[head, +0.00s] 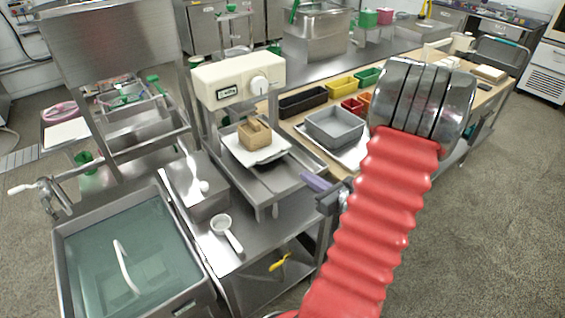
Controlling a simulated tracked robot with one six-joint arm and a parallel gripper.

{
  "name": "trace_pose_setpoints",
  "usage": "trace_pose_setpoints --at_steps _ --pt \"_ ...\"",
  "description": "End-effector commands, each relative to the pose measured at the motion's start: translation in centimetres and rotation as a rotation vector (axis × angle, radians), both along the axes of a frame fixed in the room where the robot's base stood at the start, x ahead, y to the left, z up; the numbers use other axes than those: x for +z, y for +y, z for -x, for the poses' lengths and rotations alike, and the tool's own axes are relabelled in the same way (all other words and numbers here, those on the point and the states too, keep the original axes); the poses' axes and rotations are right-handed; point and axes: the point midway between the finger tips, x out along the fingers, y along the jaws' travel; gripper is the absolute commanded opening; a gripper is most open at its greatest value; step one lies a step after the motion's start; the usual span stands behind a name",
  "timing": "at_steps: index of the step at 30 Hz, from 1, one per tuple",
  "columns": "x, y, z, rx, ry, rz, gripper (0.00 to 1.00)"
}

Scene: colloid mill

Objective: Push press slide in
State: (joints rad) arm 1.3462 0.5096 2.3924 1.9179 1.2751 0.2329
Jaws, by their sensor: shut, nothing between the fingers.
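The press has a cream head (238,80) with a round knob, standing left of centre. Below the head is a grey metal tray-like part (265,185), which looks like the press slide and sticks out toward the front. A white plate (243,152) lies on it with a small tan box (254,134) on top. My gripper (312,181), with purple fingers, is shut and empty just right of the slide's front right side. I cannot tell whether it touches the slide. My red arm hides part of the bench behind it.
A water-filled sink (130,260) is at the lower left. A white ladle (226,230) lies on the steel bench before the press. A grey bin (334,127) and a black tray (303,102) stand right of the press. Open floor lies at the right.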

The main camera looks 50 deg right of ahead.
Motion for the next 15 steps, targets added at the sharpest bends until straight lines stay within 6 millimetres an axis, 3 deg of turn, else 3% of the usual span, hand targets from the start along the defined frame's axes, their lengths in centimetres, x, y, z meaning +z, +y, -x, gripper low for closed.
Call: trace_pose_setpoints --at_steps 8,15 --pt "-0.1 0.0 -0.3 0.001 0.0 0.002 0.0" --pt "-0.5 -0.3 -2.3 0.002 0.0 0.002 0.0"
